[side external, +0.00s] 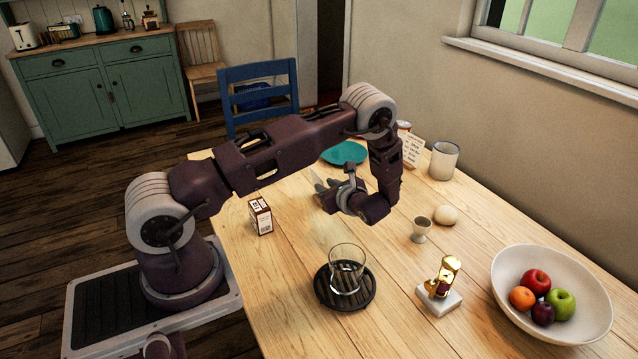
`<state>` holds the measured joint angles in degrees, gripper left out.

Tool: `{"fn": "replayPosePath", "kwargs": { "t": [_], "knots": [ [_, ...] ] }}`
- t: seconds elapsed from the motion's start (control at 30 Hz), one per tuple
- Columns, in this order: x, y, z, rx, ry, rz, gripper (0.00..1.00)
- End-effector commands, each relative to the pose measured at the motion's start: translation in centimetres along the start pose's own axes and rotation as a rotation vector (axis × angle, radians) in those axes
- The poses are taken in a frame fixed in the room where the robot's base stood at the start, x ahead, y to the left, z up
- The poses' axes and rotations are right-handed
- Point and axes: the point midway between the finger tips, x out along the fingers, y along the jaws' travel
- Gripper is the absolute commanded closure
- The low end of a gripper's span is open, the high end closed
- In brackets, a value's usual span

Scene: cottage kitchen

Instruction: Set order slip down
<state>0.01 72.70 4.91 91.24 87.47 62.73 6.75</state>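A small white card with dark lines of writing (412,151) shows upright or leaning behind my wrist, near the far right edge of the table. My gripper (321,190) hangs low over the middle of the wooden table, pointing left, apart from the card. Its grey fingers are small and partly hidden by my wrist.
A glass (346,272) stands on a dark round coaster (327,299) at the front. A small carton (260,216) is at left. A teal plate (345,152), mug (444,160), egg cup (421,229), egg (446,215), brass piece on a white base (437,297) and fruit bowl (588,298) surround my gripper.

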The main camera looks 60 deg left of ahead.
Motion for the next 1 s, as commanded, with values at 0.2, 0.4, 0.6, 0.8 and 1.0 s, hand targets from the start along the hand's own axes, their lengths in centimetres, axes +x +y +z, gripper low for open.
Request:
{"fn": "replayPosePath", "kwargs": {
  "t": [0.2, 0.4, 0.6, 0.8, 1.0],
  "knots": [
    [-4.3, -0.1, 0.0, 0.001, 0.000, -0.002, 0.76],
    [-7.3, 0.1, 3.1, -0.120, 0.040, 0.058, 0.76],
    [-16.0, 4.1, 12.2, -0.571, 0.251, 0.279, 0.76],
    [-27.0, 11.2, 18.0, -1.065, 0.601, 0.495, 0.76],
    [-35.8, 17.2, 19.6, -1.421, 0.978, 0.647, 0.76]
  ]
}}
